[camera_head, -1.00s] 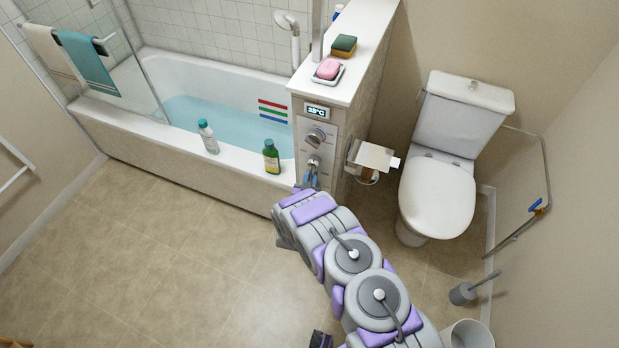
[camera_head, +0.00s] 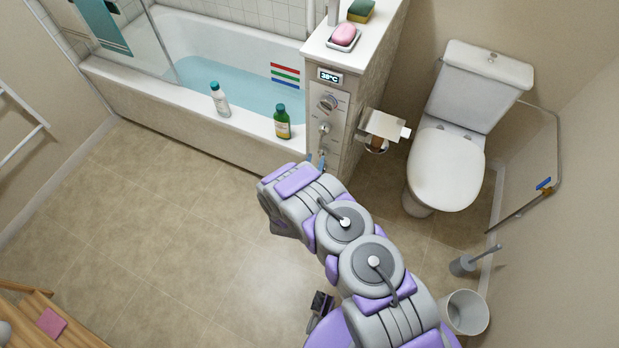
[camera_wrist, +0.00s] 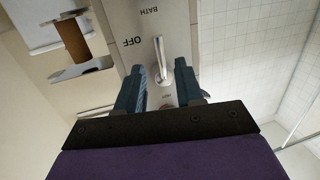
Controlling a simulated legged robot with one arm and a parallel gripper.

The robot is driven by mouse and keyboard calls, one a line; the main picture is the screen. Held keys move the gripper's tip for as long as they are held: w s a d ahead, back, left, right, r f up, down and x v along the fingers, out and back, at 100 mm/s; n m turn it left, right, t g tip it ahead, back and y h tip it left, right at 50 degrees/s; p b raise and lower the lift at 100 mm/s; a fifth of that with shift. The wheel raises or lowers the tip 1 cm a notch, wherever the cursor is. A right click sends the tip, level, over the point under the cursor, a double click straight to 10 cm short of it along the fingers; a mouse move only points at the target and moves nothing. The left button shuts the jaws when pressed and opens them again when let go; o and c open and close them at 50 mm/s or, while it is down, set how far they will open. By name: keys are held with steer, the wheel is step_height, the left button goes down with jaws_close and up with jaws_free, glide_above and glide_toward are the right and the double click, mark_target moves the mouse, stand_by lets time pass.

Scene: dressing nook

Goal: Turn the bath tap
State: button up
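The tap panel (camera_head: 326,118) is on the end wall of the bath, with a round knob (camera_head: 328,102) above and a small chrome lever tap (camera_head: 324,128) below. In the wrist view the chrome lever (camera_wrist: 160,60) shows between the two fingertips, near "OFF" and "BATH" markings that appear turned over. My gripper (camera_head: 316,160) is just below and in front of the lever in the head view. Its blue fingers are apart in the wrist view (camera_wrist: 160,72), with nothing gripped. Whether a finger touches the lever cannot be told.
The bath (camera_head: 150,110) holds water. A white bottle (camera_head: 220,100) and a green bottle (camera_head: 282,122) stand on its rim. A toilet-roll holder (camera_head: 384,126) juts out right of the panel, before the toilet (camera_head: 445,165). The floor (camera_head: 150,220) at left is clear.

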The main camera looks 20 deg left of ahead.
steer(key=s+d+p, duration=0.1)
steer(key=s, duration=0.7)
steer(key=shift+s+r, duration=0.25)
steer(key=shift+r, duration=0.15)
